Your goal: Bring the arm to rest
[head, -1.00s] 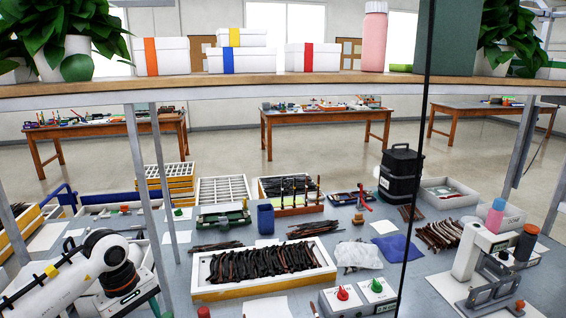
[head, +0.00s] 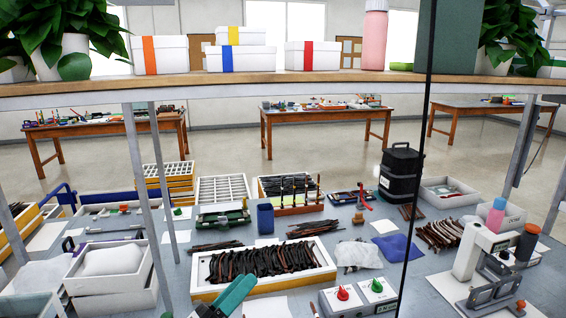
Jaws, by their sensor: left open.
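My left gripper (head: 228,300) shows at the bottom edge, left of centre, as a teal finger with a dark part beside it. It is open, and I see nothing held in it. It is in front of the white tray of dark eyeglass frames (head: 262,263), close to the tray's near edge in the picture. Most of the gripper and its arm are cut off by the bottom of the view. My right gripper is not in view.
Stacked white bins (head: 110,262) stand at the left. A box with red and green knobs (head: 358,297) is right of the gripper. A white benchtop device (head: 478,255) stands at the right. A wooden shelf (head: 290,84) with boxes and plants crosses above the bench, with metal posts below.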

